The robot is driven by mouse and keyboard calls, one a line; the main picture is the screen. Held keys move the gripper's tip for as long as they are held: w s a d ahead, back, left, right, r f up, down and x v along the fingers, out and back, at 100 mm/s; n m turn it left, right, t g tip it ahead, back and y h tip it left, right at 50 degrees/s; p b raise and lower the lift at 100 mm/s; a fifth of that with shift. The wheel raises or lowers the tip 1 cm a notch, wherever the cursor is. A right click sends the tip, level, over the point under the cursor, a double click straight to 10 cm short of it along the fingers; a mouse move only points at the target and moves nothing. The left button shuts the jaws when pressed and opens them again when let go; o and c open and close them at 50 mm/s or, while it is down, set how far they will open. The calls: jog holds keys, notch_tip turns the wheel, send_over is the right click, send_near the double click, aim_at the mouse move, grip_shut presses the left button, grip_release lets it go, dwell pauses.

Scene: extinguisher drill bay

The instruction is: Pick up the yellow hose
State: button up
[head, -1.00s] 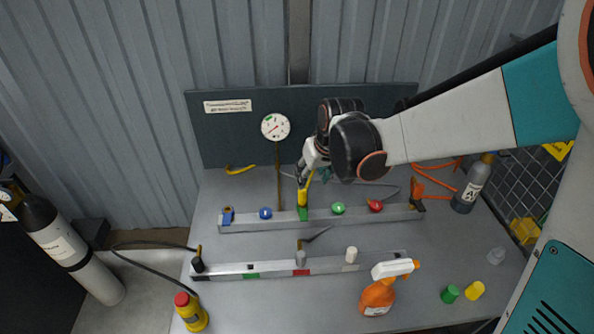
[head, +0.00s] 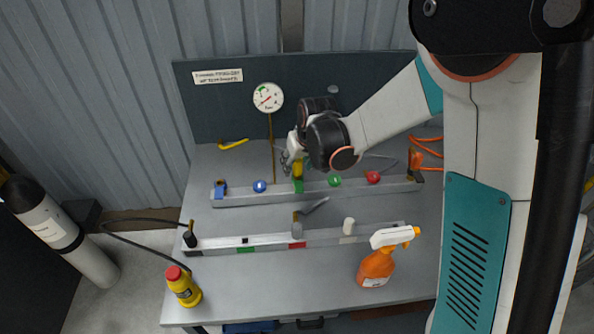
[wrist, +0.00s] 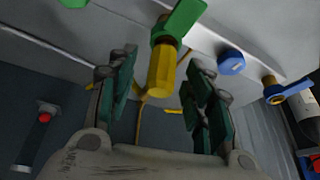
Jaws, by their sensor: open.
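A short upright yellow cylinder (head: 298,170) stands on a green piece on the rear grey rail. It also shows in the wrist view (wrist: 161,75), joined to the green piece (wrist: 180,22). A thin, curved yellow hose-like piece (head: 233,144) lies at the back left of the bench. Part of it seems to show behind the cylinder in the wrist view (wrist: 172,111). My gripper (wrist: 162,65) is open, with its fingers on either side of the cylinder and a visible gap on both sides. In the head view my gripper (head: 295,162) partly covers the cylinder's top.
Blue (head: 260,186), green (head: 334,181) and red (head: 373,177) knobs sit along the rear rail (head: 240,198). An orange hose (head: 428,152) lies at the back right. A pressure gauge (head: 268,97) stands behind. A spray bottle (head: 377,266) and a yellow bottle (head: 184,288) stand in front.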

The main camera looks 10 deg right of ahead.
jog(key=shift+w+f, duration=0.15)
jog(key=shift+f, duration=0.2)
jog(key=shift+r, duration=0.1)
grip_shut()
notch_tip(320, 180, up, 20)
jog(key=p, duration=0.6)
